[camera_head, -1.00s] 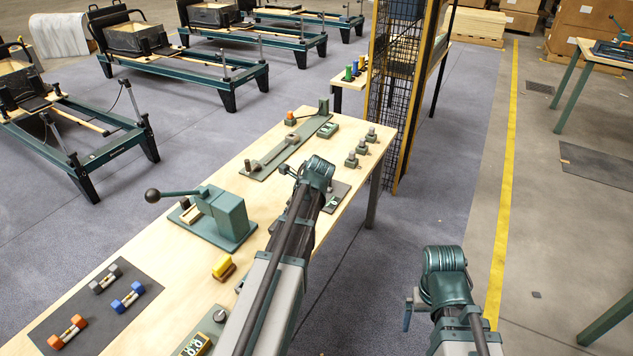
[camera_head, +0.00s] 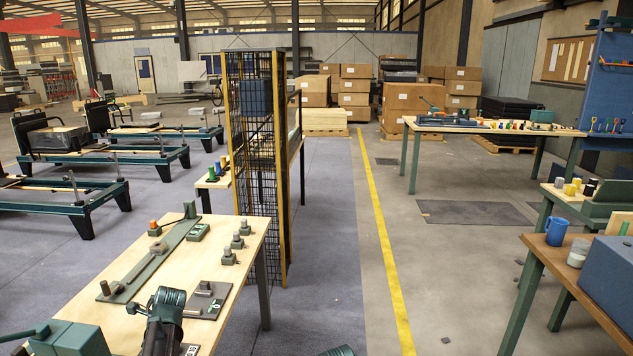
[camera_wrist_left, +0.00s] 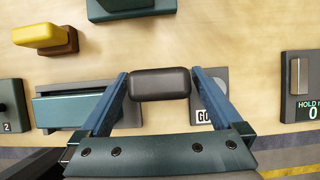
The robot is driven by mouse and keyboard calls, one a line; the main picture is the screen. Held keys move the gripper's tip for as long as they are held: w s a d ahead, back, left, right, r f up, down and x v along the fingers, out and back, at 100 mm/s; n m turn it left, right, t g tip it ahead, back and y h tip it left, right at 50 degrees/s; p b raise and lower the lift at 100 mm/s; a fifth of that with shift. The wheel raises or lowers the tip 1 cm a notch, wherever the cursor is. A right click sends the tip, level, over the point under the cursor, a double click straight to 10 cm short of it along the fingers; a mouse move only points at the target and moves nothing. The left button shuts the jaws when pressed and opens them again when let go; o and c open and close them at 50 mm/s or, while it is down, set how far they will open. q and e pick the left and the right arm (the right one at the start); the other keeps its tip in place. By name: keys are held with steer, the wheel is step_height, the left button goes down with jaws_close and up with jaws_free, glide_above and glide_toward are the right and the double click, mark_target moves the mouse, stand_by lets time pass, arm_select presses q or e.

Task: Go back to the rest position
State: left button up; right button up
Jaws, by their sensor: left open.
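In the left wrist view my left gripper (camera_wrist_left: 160,78) has its two blue fingers spread wide over the light wood table (camera_wrist_left: 240,50). A dark rounded block (camera_wrist_left: 160,86) shows between the fingertips; I cannot tell whether it touches them or how high it is. In the head view only a dark green joint of my left arm (camera_head: 166,312) shows, low over the near table (camera_head: 215,262); the fingers are not visible there. A small dark piece at the bottom edge may be my right arm (camera_head: 338,351). My right gripper is not in view.
On the near table are a long green plate (camera_head: 150,258), several grey-topped blocks and a teal press (camera_head: 62,340). A yellow block (camera_wrist_left: 38,35) lies near the left fingers. A mesh screen (camera_head: 258,150) stands behind.

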arm_select(q)
steer(key=shift+a+f+b, duration=0.25)
steer(key=shift+f+b, duration=0.05)
steer(key=shift+f, duration=0.2)
steer(key=p+v, duration=1.3)
steer(key=v, duration=0.1)
steer(key=b+x, duration=1.3)
steer(key=x, duration=0.1)
steer(key=shift+f, duration=0.25)
steer(key=shift+d, duration=0.15)
steer(key=d+y+b, duration=0.1)
steer(key=y+b, duration=0.1)
steer(key=b, duration=0.2)
steer(key=d+y+b, duration=0.1)
steer(key=y+b, duration=0.2)
steer(key=b, duration=0.1)
steer(key=d+f+y+b, duration=0.1)
steer(key=y+b, duration=0.1)
steer(key=b, duration=0.1)
steer(key=shift+s+d+t+y+b, duration=0.15)
steer(key=shift+d+t+y+b, duration=0.15)
steer(key=shift+t+b, duration=0.1)
steer(key=shift+d+y+b, duration=0.2)
steer(key=shift+y+b, duration=0.3)
steer(key=shift+b, duration=0.3)
steer(key=shift+r, duration=0.1)
